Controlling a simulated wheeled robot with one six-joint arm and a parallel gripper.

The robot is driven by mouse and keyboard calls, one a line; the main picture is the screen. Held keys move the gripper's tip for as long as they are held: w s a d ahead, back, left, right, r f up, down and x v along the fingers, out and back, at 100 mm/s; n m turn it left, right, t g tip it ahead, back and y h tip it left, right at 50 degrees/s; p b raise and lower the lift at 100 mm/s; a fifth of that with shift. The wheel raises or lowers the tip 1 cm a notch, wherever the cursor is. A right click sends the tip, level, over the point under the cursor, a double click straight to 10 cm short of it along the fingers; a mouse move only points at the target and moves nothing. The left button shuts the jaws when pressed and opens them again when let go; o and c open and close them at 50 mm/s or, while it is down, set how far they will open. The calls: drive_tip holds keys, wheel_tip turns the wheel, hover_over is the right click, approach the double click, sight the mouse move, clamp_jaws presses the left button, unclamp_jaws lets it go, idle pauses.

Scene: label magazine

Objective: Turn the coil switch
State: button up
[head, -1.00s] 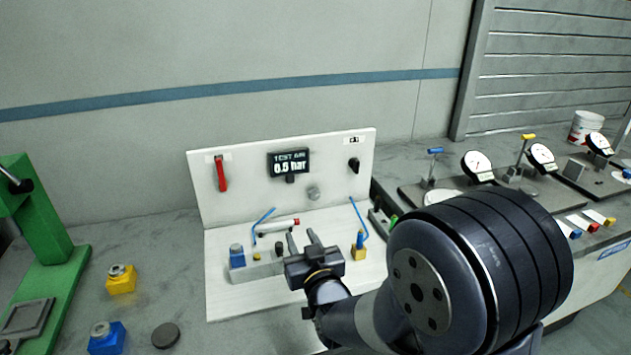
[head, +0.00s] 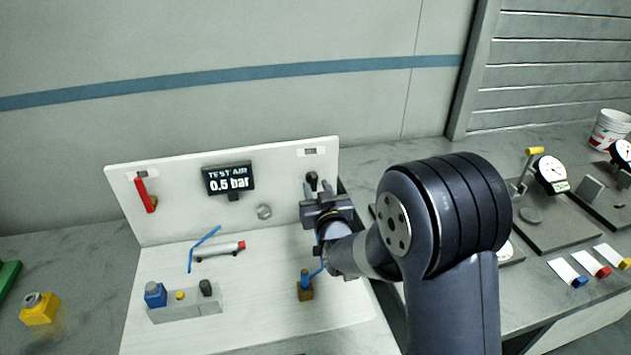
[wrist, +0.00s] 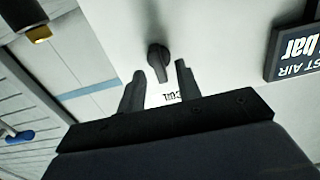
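The coil switch is a small black knob (head: 311,178) on the upper right of the white upright panel (head: 270,165), under a small label (head: 310,151). In the wrist view the black knob (wrist: 158,55) lies just beyond my fingertips, roughly centred between them. My gripper (head: 315,186) is in front of the panel at the knob, its fingers pointing at it. The wrist view shows my gripper (wrist: 159,72) open with a gap between the two fingers and nothing held. Whether a finger touches the knob is hard to tell.
A red lever (head: 146,195) and a "TEST AIR 0.5 bar" display (head: 228,178) are on the same panel. Dial gauges (head: 549,172) stand on the right bench.

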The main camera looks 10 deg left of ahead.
drive_tip(key=shift+x, duration=0.9)
drive_tip(key=shift+c, duration=0.5)
clamp_jaws()
